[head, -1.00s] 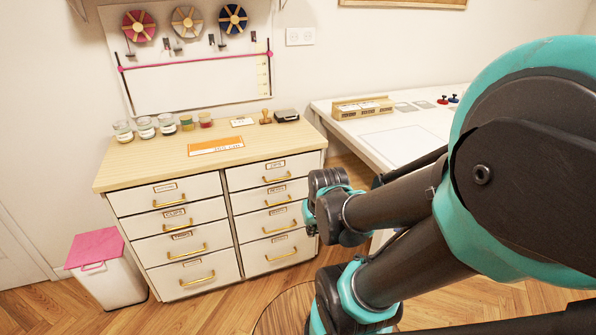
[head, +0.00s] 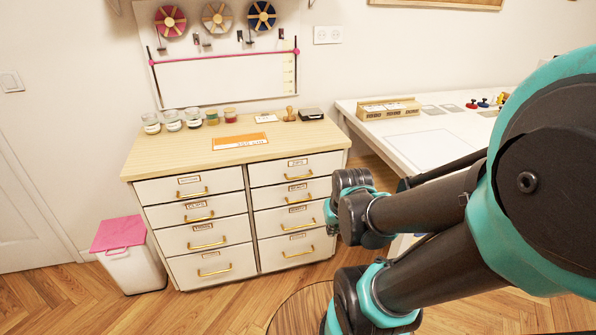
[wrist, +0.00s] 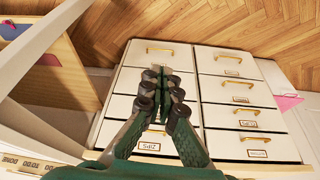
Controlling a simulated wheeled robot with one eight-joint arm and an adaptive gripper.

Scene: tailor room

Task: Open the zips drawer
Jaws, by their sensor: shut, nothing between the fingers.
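The white drawer cabinet (head: 250,200) stands against the wall with two columns of shut drawers, each with a brass handle and a label. The zips drawer (head: 325,163) is the top one of the right column, shut, its handle (head: 299,176) below its label. In the wrist view the picture is turned over, and the ZIPS label (wrist: 148,146) shows at the bottom of the left column. My gripper (wrist: 162,85) is shut and empty, in front of that column and apart from the drawers. It partly hides the zips drawer and its handle there. In the head view my arm hides its fingertips.
A white table (head: 430,135) stands right of the cabinet with a wooden box (head: 388,109). Jars, an orange card (head: 240,140) and a stamp (head: 290,114) are on the cabinet top. A pink-lidded bin (head: 130,262) stands at its left. The floor in front is clear.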

